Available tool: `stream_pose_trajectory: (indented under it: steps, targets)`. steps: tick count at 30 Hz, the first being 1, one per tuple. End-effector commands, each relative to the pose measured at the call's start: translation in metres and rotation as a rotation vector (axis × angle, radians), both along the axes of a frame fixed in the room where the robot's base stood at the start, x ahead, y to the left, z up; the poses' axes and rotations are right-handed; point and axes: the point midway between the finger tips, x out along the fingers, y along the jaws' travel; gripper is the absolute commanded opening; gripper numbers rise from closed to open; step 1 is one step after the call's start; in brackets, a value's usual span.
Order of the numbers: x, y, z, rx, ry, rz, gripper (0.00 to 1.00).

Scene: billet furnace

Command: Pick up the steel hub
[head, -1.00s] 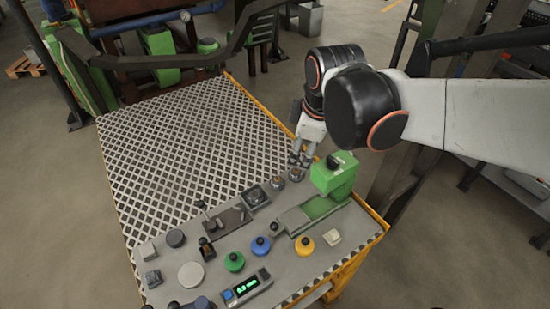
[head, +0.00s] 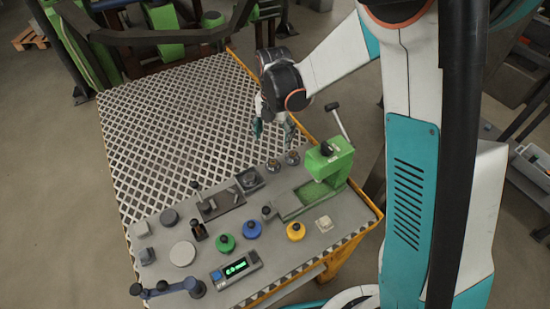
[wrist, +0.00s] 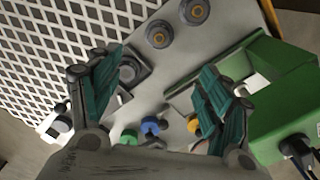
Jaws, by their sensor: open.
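Two small round grey steel pieces with brass-coloured centres stand side by side near the right edge of the table, the left one (head: 273,165) and the right one (head: 292,158); I cannot tell which is the steel hub. In the wrist view they are at the top, the left one (wrist: 159,34) and the right one (wrist: 194,12). My gripper (head: 273,132) hangs above the table, on the far side of both pieces in the head view. Its teal fingers (wrist: 160,88) are spread wide with nothing between them.
A green press (head: 331,160) with a raised lever stands right of the pieces. Green, blue and yellow knobs (head: 225,243), a grey disc (head: 182,254) and a digital display box (head: 236,268) lie nearer. The patterned plate (head: 180,110) at the back left is bare.

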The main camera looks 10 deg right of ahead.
Motion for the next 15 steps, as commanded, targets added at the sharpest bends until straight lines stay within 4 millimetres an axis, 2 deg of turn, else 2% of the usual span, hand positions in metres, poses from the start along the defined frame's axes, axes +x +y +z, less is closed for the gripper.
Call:
stream_pose_trajectory:
  steps: [8, 15]
  targets:
    - [0.003, 0.004, -0.026, -0.004, 0.017, 0.08, 0.72]
    - [0.004, 0.004, -0.072, -0.004, 0.016, 0.077, 0.72]
